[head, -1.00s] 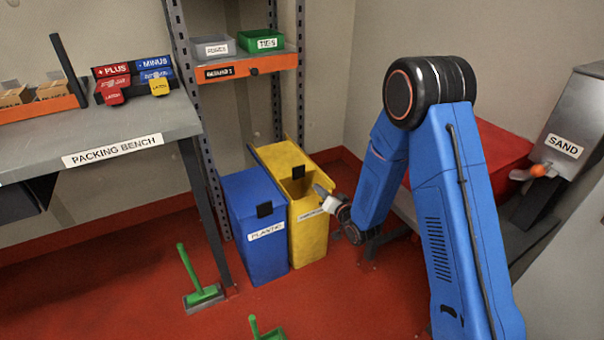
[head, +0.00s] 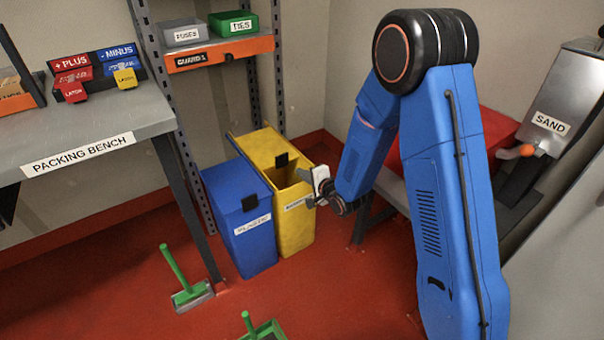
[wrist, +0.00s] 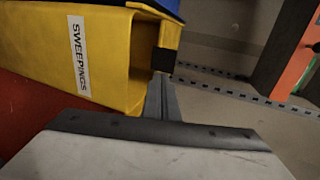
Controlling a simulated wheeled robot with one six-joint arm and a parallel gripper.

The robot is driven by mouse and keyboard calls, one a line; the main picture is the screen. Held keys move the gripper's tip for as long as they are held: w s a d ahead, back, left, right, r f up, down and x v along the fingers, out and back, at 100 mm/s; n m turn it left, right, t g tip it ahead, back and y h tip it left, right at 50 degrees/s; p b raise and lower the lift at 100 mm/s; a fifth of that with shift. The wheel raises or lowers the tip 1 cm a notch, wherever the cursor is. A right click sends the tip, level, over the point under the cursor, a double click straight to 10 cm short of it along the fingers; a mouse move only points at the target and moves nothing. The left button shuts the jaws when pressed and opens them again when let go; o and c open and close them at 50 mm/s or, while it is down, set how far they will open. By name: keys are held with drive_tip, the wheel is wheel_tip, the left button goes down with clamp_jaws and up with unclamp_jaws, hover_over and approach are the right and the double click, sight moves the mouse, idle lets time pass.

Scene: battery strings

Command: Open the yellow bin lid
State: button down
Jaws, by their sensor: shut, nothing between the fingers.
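The yellow bin (head: 293,226) stands against the right side of the blue bin. It also shows in the wrist view (wrist: 105,55), with a white SWEEPINGS label. Its yellow lid (head: 262,146) is raised at the front, and the dark opening shows below it. A black tab (head: 281,159) sits on the lid's front edge; it shows in the wrist view too (wrist: 165,60). My gripper (head: 302,174) is at the right of the bin's opening. Its shut fingers (wrist: 159,82) point towards the tab with nothing between them. Whether they touch the bin or lid is unclear.
The blue bin (head: 246,240) has its lid down. The packing bench (head: 100,125) and a shelf (head: 215,55) stand to the left and behind. A green-handled brush (head: 190,294) and another green tool (head: 262,330) are on the red floor. A sand hopper (head: 570,95) is at right.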

approach(283, 157)
drive_tip(key=w+a+f, duration=0.1)
drive_tip(key=w, duration=0.1)
drive_tip(key=w+a+f, duration=0.1)
drive_tip(key=f, duration=0.1)
drive_tip(key=shift+w+a+f, duration=0.1)
drive_tip(key=shift+w+a, duration=0.2)
drive_tip(key=shift+w, duration=0.1)
drive_tip(key=shift+w+a, duration=0.35)
drive_tip(key=shift+w, duration=0.2)
drive_tip(key=w+a, duration=0.1)
drive_tip(key=w, duration=0.1)
drive_tip(key=w+a, duration=0.1)
drive_tip(key=w, duration=0.1)
drive_tip(key=shift+a, duration=0.3)
drive_tip(key=shift+s, duration=0.1)
